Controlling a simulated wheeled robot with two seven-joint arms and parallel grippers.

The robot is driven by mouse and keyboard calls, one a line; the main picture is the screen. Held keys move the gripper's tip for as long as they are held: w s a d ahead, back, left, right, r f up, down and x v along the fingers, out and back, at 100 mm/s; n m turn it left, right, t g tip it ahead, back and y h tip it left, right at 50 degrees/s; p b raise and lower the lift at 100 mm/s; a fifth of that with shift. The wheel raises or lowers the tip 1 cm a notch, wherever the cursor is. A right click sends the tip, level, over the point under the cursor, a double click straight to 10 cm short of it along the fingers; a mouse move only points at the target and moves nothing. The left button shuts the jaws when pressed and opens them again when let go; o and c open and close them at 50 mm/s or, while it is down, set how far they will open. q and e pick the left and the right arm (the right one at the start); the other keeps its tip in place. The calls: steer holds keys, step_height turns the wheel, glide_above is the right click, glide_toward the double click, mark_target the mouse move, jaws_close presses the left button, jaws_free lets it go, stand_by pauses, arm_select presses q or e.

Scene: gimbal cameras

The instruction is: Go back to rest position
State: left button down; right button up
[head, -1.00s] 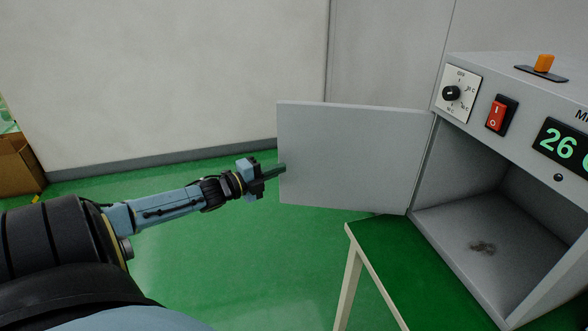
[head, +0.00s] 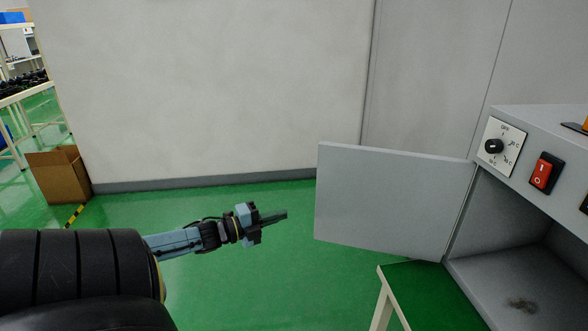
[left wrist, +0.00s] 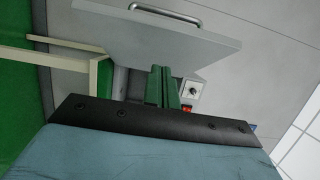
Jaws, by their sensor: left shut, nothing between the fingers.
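My left gripper (head: 274,217) is shut and empty, held over the green floor to the left of the open oven door. Its dark green fingers also show in the left wrist view (left wrist: 162,88), close together. The grey door (head: 390,200) stands swung out to the left of the grey oven (head: 540,125). There is a gap between the fingertips and the door's free edge in the head view. The left wrist view shows the door (left wrist: 150,45) with a metal handle (left wrist: 165,14) on it. My right gripper is not in view.
The oven has a dial (head: 494,146) and a red switch (head: 541,174), and its inside is open with a dark stain (head: 522,305) on its floor. A table leg (head: 382,310) stands below the door. A cardboard box (head: 60,176) sits at the left by the wall. The floor between is clear.

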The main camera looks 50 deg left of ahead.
arm_select(q)
steer(key=shift+s+a, duration=0.35)
steer(key=shift+s, duration=0.05)
steer(key=s+d+f+n+g+y, duration=0.25)
steer(key=s+f+n, duration=0.2)
steer(key=f, duration=0.65)
steer(key=s+d+f+n+g+y, duration=0.15)
steer(key=s+f+n+g, duration=0.35)
steer(key=f, duration=0.6)
steer(key=s+d+f+n+y, duration=0.25)
steer(key=s+f, duration=0.35)
steer(key=f, duration=0.5)
steer(key=s+d+f+n+g+h, duration=0.1)
steer(key=s+d+f+n+g, duration=0.1)
steer(key=s+d+f, duration=0.3)
steer(key=s+d+f+n+g, duration=0.2)
steer(key=s+d+f+g, duration=0.2)
steer(key=s+d, duration=0.4)
steer(key=s+d+f+n+g+h+b, duration=0.1)
steer(key=s+d+f, duration=0.5)
steer(key=d, duration=0.6)
steer(key=shift+s+d+f+n+g+h, duration=0.4)
steer(key=shift+n+g, duration=0.1)
steer(key=shift+g, duration=0.55)
steer(key=shift+s+a, duration=0.1)
steer(key=shift+s, duration=0.05)
